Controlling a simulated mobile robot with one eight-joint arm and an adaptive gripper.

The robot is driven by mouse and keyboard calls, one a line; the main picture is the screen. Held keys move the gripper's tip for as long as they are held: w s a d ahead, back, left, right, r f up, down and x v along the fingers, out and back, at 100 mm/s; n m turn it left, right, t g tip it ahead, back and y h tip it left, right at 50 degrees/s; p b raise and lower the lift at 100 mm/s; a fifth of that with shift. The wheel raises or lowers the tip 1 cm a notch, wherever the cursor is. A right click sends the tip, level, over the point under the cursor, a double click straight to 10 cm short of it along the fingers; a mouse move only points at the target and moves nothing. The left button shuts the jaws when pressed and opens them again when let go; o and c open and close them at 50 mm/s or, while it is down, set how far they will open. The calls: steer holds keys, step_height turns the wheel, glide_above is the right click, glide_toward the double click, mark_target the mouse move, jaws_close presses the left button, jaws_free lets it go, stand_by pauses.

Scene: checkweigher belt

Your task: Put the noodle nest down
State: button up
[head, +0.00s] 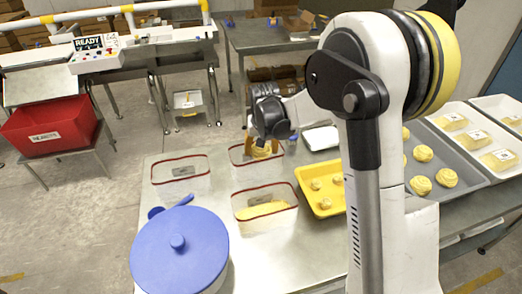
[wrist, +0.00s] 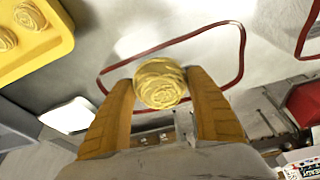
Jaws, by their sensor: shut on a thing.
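My gripper (wrist: 161,80) is shut on a yellow noodle nest (wrist: 160,90), with one orange finger on each side of it. The nest also shows in the head view (head: 261,153), partly hidden by my gripper. It is at a clear, red-rimmed container (head: 236,162) at the back of the near table. In the wrist view the red rim (wrist: 243,52) runs around and behind the nest. I cannot tell whether the nest touches the container's bottom.
A second red-rimmed container (head: 163,191) stands left; a third (head: 240,212), in front, has yellow contents. A yellow tray (head: 309,203) with several nests is on the right. A blue-lidded pot (head: 190,245) stands front left. A red bin (head: 50,118) is at far left.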

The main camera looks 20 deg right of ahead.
mark_target(262, 155)
steer(key=shift+f+b, duration=0.45)
steer(key=shift+f, duration=0.2)
steer(key=o, duration=1.4)
steer(key=shift+c, duration=0.2)
steer(key=p+v, duration=0.5)
steer(key=v, duration=0.8)
steer(key=s+r+t, duration=0.2)
steer(key=s+r, duration=0.7)
steer(key=s, duration=0.4)
steer(key=s+f+n+t, duration=0.1)
steer(key=s+f+t, duration=0.1)
steer(key=s, duration=1.1)
steer(key=shift+d+n, duration=0.2)
steer(key=shift+n, duration=0.2)
steer(key=shift+f, duration=0.2)
